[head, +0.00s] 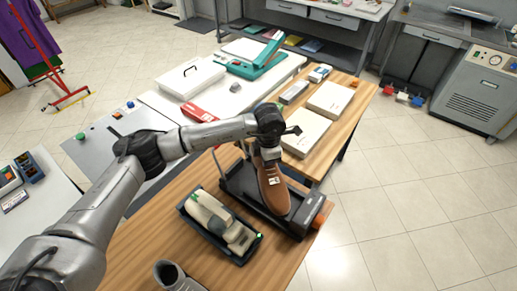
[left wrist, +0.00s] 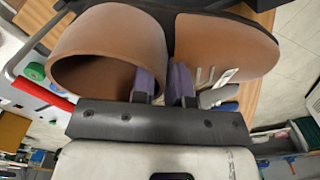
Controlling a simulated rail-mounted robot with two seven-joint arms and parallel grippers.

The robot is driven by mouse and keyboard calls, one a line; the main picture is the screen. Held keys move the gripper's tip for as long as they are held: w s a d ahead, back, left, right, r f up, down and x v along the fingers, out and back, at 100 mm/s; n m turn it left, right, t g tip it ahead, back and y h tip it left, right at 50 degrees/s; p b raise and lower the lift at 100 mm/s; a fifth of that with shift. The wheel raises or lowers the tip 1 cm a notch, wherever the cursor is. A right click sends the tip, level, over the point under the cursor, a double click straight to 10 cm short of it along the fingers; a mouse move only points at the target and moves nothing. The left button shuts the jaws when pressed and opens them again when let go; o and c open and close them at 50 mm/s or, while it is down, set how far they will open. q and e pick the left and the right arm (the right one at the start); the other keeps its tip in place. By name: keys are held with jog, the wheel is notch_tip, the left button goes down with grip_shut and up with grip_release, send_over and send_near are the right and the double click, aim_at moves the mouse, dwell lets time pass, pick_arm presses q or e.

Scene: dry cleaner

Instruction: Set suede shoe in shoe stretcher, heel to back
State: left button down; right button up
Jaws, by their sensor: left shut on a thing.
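The brown suede shoe (head: 272,190) is over the black frame (head: 297,222) with an orange end, which looks like the shoe stretcher. Its toe points toward the orange end, and its heel end is under my gripper at the far side. My left gripper (head: 268,152) is shut on the shoe. In the left wrist view, its purple fingers (left wrist: 164,84) pinch the upper edge of the shoe (left wrist: 110,50) between the opening and laces. A white tag (left wrist: 222,78) hangs by the laces. Whether the sole rests fully on the frame is hidden. My right gripper is not in view.
A dark tray (head: 252,252) with a cream shoe-shaped piece (head: 220,218) stands left of the frame. A grey shoe (head: 172,276) is at the near edge. Bare wooden tabletop (head: 125,258) shows at the lower left.

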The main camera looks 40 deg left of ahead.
aim_at(259, 170)
pick_arm(q)
jog(key=a+n, duration=0.1)
jog(key=n, duration=0.1)
jog(key=a+n+p, duration=0.1)
jog(key=a+n, duration=0.1)
jog(key=n, duration=0.1)
jog(key=shift+w+f+n, duration=0.2)
jog(key=shift+f+n, duration=0.1)
jog(key=shift+f, duration=0.1)
jog(key=shift+a+f+n+p, duration=0.3)
jog(key=shift+a+n, duration=0.2)
jog(key=shift+n, duration=0.4)
jog(key=shift+f+b, duration=1.55)
jog(key=shift+f, duration=0.5)
notch_tip(259, 170, down, 4)
jog(key=b, duration=0.3)
jog(key=shift+f+b, duration=0.75)
jog(key=shift+f, duration=0.8)
jog(key=shift+f, duration=0.3)
